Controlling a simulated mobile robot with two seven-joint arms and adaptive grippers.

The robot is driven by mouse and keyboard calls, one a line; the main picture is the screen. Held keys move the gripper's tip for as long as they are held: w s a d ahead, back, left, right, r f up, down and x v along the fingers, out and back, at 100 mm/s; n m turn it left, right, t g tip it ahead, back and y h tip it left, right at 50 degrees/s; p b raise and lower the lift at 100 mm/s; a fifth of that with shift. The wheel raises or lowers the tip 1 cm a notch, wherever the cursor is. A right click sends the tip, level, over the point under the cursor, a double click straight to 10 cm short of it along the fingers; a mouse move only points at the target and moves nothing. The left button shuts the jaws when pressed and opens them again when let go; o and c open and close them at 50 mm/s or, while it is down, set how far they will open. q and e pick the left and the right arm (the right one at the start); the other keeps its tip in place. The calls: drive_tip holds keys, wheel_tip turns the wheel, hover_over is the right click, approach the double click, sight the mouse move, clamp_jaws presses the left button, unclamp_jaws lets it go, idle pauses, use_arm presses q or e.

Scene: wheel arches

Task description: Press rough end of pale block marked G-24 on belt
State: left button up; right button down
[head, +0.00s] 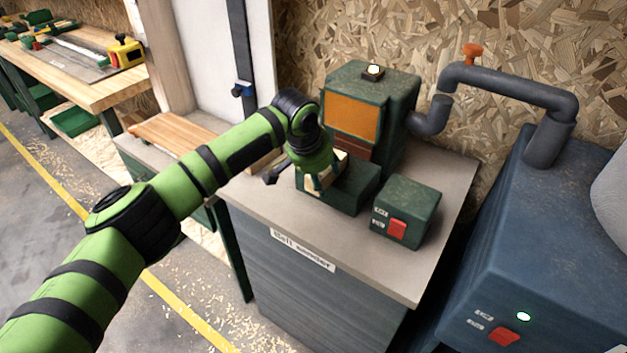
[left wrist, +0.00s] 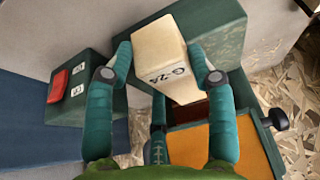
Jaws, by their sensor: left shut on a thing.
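The pale block marked G-24 (left wrist: 162,55) is between the fingers of my left gripper (left wrist: 165,70), with its marking facing the wrist camera. In the head view my left gripper (head: 322,172) is shut on it above the dark green ledge (head: 357,192) of the belt sander (head: 398,92). The gripper partly hides the block there. The orange belt face (head: 353,118) stands upright behind the ledge. The block's far end points towards the belt side, and I cannot tell whether it touches. My right gripper is not in view.
A green switch box (head: 408,205) with a red switch (head: 397,229) stands right of the ledge. A lit lamp (head: 374,70) tops the sander. A blue machine (head: 560,240) with a green light and grey pipe stands at right. The grey cabinet top's front right is clear.

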use_arm(q)
drive_tip(key=shift+w+d, duration=0.6)
drive_tip(key=shift+w, duration=0.15)
drive_tip(key=shift+w+d+b, duration=0.65)
drive_tip(key=shift+w, duration=0.3)
drive_tip(key=shift+w+d+p, duration=0.15)
drive_tip(key=shift+w+p, duration=0.05)
drive_tip(key=shift+p, duration=0.55)
idle(2.8)
drive_tip(key=shift+w+d+b, duration=0.1)
drive_tip(key=shift+w+b, duration=0.05)
drive_tip(key=shift+b, duration=0.2)
idle(2.4)
